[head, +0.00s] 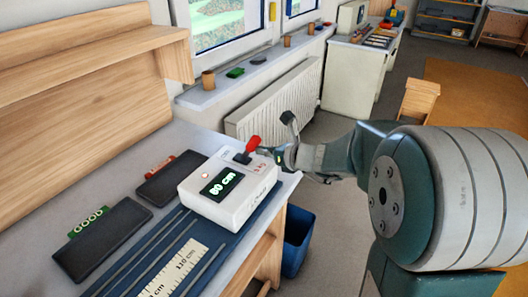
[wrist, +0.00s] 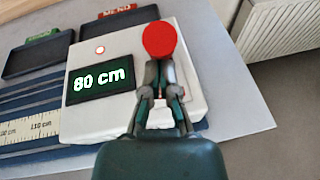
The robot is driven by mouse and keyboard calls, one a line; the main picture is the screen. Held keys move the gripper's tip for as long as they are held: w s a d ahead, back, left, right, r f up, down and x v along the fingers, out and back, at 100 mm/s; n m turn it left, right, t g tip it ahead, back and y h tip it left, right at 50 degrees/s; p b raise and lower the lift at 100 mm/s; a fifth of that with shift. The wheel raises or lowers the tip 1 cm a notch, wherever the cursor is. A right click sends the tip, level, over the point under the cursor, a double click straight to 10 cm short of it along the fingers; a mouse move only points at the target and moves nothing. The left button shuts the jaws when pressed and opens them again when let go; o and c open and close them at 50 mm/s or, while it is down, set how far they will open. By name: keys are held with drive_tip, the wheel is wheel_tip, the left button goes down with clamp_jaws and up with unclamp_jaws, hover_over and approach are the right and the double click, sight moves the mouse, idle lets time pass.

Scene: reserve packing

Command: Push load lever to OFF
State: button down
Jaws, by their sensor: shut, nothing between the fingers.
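The load lever has a red knob (head: 253,143) on a dark stem and stands on top of a white control box (head: 231,211). In the wrist view the red knob (wrist: 159,40) shows just beyond my fingertips. My gripper (head: 268,152) is right beside the lever on its right side; in the wrist view the closed fingers (wrist: 161,70) point at the knob, with nothing between them. I cannot tell whether they touch it. The fingers hide the lever's stem and the markings around it in the wrist view. The box's display reads 80 cm.
Two dark trays, one with a green GOOD label (head: 89,221) and one with a red label (head: 159,167), lie left of the box. A ruler (head: 172,268) and thin rods lie in front. A blue bin (head: 298,240) stands below the table edge.

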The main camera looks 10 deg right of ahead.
sight(257, 139)
drive_tip(key=shift+w+a+r, duration=0.15)
drive_tip(key=shift+r, duration=0.1)
drive_tip(key=shift+w+a+r+g+h, duration=0.35)
drive_tip(key=shift+r+g+h, duration=0.15)
drive_tip(key=shift+g+h, duration=0.3)
drive_tip(key=shift+w+a+r+g+h, duration=0.4)
drive_tip(key=shift+w+a+g+h, duration=0.1)
drive_tip(key=shift+g, duration=0.2)
drive_tip(key=shift+w+a+r+n+g+h, duration=0.2)
drive_tip(key=shift+w+a+r+g+h, duration=0.05)
drive_tip(key=shift+w+a+g+h, duration=0.3)
drive_tip(key=shift+w+a+r+n+g+h, duration=0.2)
drive_tip(key=shift+w+a+g+h, duration=0.25)
drive_tip(key=shift+g, duration=0.2)
drive_tip(key=shift+w+a, duration=1.25)
drive_tip(key=shift+r, duration=0.15)
